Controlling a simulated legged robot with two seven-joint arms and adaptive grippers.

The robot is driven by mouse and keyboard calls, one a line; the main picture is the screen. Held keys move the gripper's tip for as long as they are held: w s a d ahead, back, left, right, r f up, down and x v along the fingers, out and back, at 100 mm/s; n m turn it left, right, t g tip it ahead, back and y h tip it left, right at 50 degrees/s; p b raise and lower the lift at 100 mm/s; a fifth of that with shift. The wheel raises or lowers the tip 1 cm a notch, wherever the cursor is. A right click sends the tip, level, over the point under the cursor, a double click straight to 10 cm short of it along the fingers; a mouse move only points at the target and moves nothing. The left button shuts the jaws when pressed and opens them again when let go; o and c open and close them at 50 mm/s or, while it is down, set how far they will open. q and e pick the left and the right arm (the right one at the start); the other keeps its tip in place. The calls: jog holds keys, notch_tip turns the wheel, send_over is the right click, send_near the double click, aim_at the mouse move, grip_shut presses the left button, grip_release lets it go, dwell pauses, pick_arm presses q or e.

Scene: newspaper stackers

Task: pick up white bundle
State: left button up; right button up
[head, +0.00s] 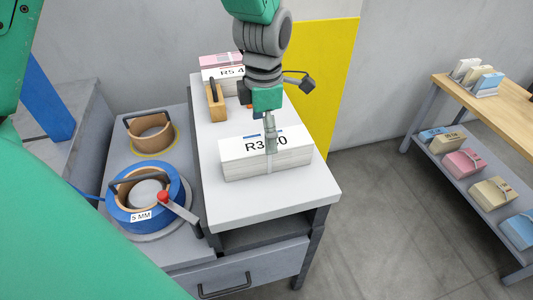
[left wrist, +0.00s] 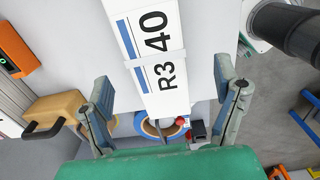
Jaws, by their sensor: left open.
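The white bundle (head: 240,170) is a flat stack of white paper with a strap around it and a label reading "R3", partly covered by the gripper, and "0". It lies near the front of the grey-white cabinet top (head: 222,213). My left gripper (head: 270,143) points down over the middle of the bundle. In the left wrist view, my open left gripper (left wrist: 162,78) has its fingers apart, one on each side of the bundle (left wrist: 150,52). Whether the fingers touch the bundle cannot be told. My right gripper is not in view.
A pink-and-white bundle (head: 220,60) labelled "R5 4" and a wooden block with a handle (head: 215,105) stand behind on the cabinet. Round strap reels, one blue (head: 120,190), sit to the left. A wooden-topped shelf (head: 510,100) with several bundles stands right, past open floor.

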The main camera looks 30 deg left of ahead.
pick_arm(q)
jog(key=f, duration=0.7)
jog(key=shift+w+a+f+b, duration=0.1)
jog(key=shift+w+b, duration=0.3)
jog(key=c, duration=1.8)
